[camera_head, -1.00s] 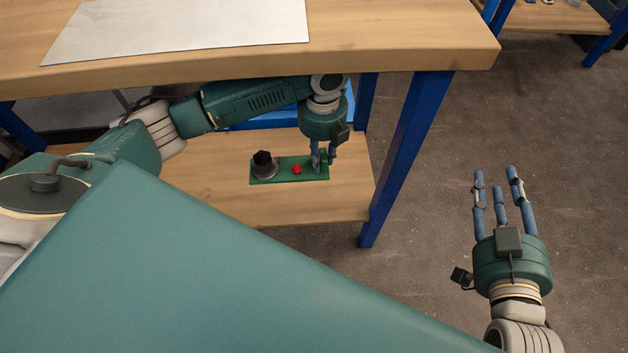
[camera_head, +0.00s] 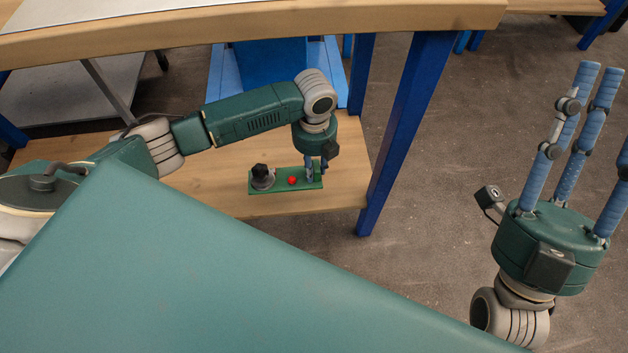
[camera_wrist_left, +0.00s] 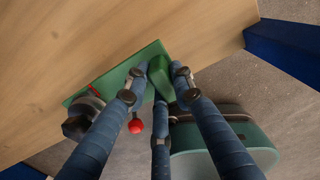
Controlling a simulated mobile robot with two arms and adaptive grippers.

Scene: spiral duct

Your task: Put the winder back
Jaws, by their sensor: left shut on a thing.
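The winder is a green plate (camera_head: 278,186) with a grey-and-black knob (camera_head: 262,176) at one end and a red ball (camera_head: 292,181) near its middle. In the head view it appears over the lower wooden shelf (camera_head: 215,192); I cannot tell whether it touches it. My left gripper (camera_head: 316,172) points down at the plate's right end. In the left wrist view its fingers (camera_wrist_left: 160,85) close around a green block (camera_wrist_left: 160,72) on the plate (camera_wrist_left: 115,85). My right gripper (camera_head: 585,90) is open and empty, fingers spread, over the floor.
The wooden bench top (camera_head: 250,22) overhangs the shelf, close above my left arm. A blue leg (camera_head: 400,130) stands just right of the winder. A blue box-like object (camera_head: 270,62) is behind my left arm.

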